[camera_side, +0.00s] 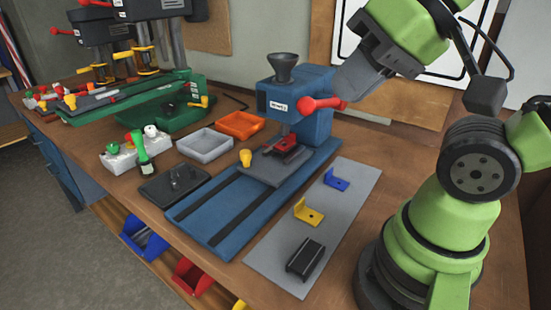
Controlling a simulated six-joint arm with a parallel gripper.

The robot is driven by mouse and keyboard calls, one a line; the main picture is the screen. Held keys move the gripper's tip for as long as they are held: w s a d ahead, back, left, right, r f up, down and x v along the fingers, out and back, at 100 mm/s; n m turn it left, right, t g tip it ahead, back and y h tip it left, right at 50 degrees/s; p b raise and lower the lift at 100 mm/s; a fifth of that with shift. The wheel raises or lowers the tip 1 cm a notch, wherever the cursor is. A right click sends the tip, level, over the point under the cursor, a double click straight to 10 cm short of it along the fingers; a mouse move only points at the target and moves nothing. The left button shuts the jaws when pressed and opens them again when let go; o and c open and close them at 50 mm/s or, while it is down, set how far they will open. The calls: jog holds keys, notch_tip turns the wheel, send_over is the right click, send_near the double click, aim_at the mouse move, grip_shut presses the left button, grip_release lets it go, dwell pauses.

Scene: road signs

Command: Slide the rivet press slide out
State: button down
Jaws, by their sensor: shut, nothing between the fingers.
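The blue rivet press (312,118) stands on the bench with a dark hopper on top and a red lever (318,104) on its side. Its blue base (222,212) carries two dark rails running toward the front left. The press slide (268,168), a dark grey plate with a yellow knob (246,157), sits at the press end of the rails, partly under the head. A red piece (287,146) rests on it. My gripper (345,92) is shut and empty beside the press body, close to the lever's right end. Whether it touches the lever I cannot tell.
A grey mat (278,258) right of the rails holds a blue bracket (336,180), a yellow bracket (308,212) and a black block (305,258). Left are a dark tray (172,190), a white bin (206,146) and an orange bin (240,125). A green machine stands behind.

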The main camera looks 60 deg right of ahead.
dwell(0.3)
jog(key=c, duration=1.3)
grip_release()
jog(key=shift+w, duration=0.25)
jog(key=o, duration=0.5)
jog(key=shift+m+g+h, duration=0.6)
jog(key=shift+m+h, duration=0.2)
jog(key=w, duration=0.2)
jog(key=w+d, duration=0.1)
jog(key=w, duration=0.1)
jog(key=w+d, duration=0.1)
jog(key=w, duration=0.1)
jog(key=shift+w+d, duration=0.1)
jog(key=shift+d, duration=0.05)
jog(key=m+g+h, duration=0.3)
jog(key=h, duration=0.1)
send_over(245, 152)
jog(key=s+a, duration=0.3)
notch_tip(245, 152, down, 16)
jog(key=x, duration=1)
jog(key=shift+w+f, duration=0.1)
jog(key=shift+w, duration=0.05)
jog(key=shift+c, duration=0.6)
jog(key=shift+a, duration=0.1)
grip_shut()
jog(key=shift+a, duration=0.1)
